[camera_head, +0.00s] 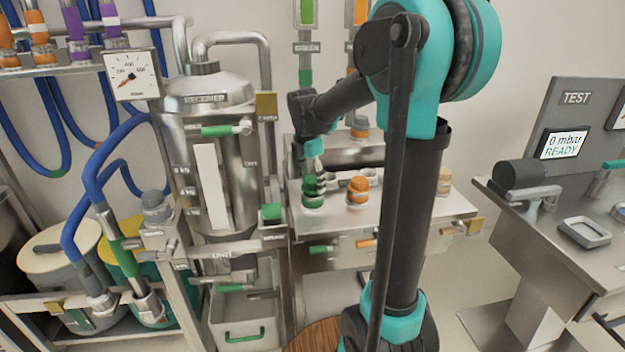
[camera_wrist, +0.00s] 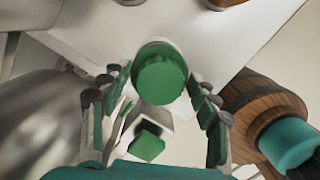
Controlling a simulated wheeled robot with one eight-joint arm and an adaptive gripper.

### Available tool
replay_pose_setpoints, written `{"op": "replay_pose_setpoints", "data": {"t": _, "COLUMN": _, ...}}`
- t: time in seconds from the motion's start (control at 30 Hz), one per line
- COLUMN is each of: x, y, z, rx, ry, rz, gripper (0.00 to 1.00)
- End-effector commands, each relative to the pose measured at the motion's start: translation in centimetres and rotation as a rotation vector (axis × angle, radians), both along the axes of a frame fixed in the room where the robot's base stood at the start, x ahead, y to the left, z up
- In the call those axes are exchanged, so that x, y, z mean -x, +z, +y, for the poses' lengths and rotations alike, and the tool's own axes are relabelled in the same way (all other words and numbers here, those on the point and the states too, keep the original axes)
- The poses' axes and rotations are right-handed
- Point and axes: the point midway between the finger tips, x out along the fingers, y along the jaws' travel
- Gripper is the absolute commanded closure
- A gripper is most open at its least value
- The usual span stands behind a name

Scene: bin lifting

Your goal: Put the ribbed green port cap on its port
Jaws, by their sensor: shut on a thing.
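The ribbed green port cap (camera_head: 311,186) shows in the head view at the left end of the steel bench top, below my gripper (camera_head: 314,170). In the wrist view, a round green face of the cap (camera_wrist: 160,80) with a pale rim lies between the fingertips of my gripper (camera_wrist: 160,90). The gripper is shut on the cap from both sides. A green-ringed base (camera_head: 313,203) shows directly under the cap on the bench. I cannot tell whether cap and base touch; the port itself is largely hidden.
An orange cap (camera_head: 358,187) stands on the bench (camera_head: 420,208) just right of the green one. The receiver tank (camera_head: 208,105) stands close on the left. A green-tipped valve handle (camera_head: 320,249) sticks out at the bench front.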

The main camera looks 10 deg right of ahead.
Motion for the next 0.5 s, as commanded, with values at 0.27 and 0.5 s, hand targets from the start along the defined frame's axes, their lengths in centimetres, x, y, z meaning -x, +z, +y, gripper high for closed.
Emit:
{"op": "replay_pose_setpoints", "data": {"t": 0.27, "x": 0.01, "y": -0.47, "z": 0.0, "rx": 0.0, "ry": 0.0, "rz": 0.0, "gripper": 0.78}}
{"op": "replay_pose_setpoints", "data": {"t": 0.5, "x": 0.01, "y": -0.46, "z": 0.0, "rx": 0.0, "ry": 0.0, "rz": 0.0, "gripper": 0.78}}
